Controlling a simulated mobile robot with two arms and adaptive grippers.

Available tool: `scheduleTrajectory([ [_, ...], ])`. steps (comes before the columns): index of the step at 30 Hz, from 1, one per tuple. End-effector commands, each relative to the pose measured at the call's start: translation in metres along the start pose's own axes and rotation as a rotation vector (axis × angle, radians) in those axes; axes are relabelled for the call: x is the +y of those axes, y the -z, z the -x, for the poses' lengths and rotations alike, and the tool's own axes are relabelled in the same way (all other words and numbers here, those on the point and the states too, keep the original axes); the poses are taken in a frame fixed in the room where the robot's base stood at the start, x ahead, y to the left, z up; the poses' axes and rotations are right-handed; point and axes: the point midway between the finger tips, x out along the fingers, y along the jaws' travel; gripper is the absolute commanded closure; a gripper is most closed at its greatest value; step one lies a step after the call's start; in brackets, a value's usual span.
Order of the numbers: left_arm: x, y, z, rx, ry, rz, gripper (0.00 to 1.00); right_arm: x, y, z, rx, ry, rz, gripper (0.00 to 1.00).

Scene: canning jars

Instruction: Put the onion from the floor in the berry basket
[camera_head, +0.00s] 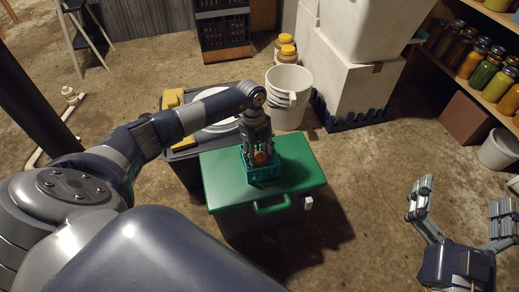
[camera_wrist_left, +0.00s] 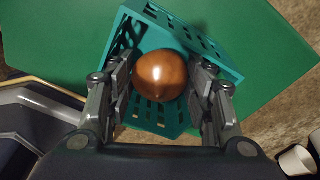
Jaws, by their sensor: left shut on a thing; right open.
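The brown onion (camera_wrist_left: 160,76) is between the fingers of my left gripper (camera_wrist_left: 161,82), which is shut on it. It also shows small and orange-brown in the head view (camera_head: 261,157). The teal berry basket (camera_wrist_left: 213,50) has slotted walls and stands on a green lid; it shows in the head view too (camera_head: 264,174). My left gripper (camera_head: 259,152) points down over the basket, with the onion at or inside its opening. I cannot tell whether the onion touches the basket floor. My right gripper (camera_head: 460,215) is open and empty at the lower right, over the floor.
The green-lidded cooler (camera_head: 225,185) stands on the concrete floor. White buckets (camera_head: 290,90) and white boxes (camera_head: 350,85) stand behind it. A shelf of jars (camera_head: 490,75) is at the upper right. Floor between the cooler and my right gripper is clear.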

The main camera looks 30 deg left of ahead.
Motion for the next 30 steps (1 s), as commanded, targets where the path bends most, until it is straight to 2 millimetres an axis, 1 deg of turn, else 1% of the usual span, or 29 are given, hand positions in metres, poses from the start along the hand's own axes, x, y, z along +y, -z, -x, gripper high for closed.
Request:
scheduleTrajectory([
  [1, -0.0001, 0.0001, 0.0002, 0.000, 0.000, 0.000, 0.45, -0.0001, -0.0001, -0.0001, -0.001, 0.000, 0.000, 0.00],
  [3, -0.0001, 0.0001, 0.0002, 0.000, 0.000, 0.000, 0.30, -0.0001, -0.0005, -0.0001, -0.002, 0.000, 0.000, 0.00],
  [4, -0.0002, 0.0001, 0.0002, 0.000, 0.000, 0.000, 0.29, -0.0002, -0.0006, -0.0001, -0.003, 0.000, 0.000, 0.00],
  [26, -0.0002, -0.0001, 0.0004, 0.000, 0.001, 0.000, 0.29, -0.0004, -0.0025, 0.0008, -0.010, 0.000, -0.001, 0.00],
  [30, -0.0010, -0.0009, 0.0080, -0.001, 0.003, 0.000, 0.29, -0.0006, -0.0025, 0.0010, -0.010, 0.001, -0.001, 0.00],
])
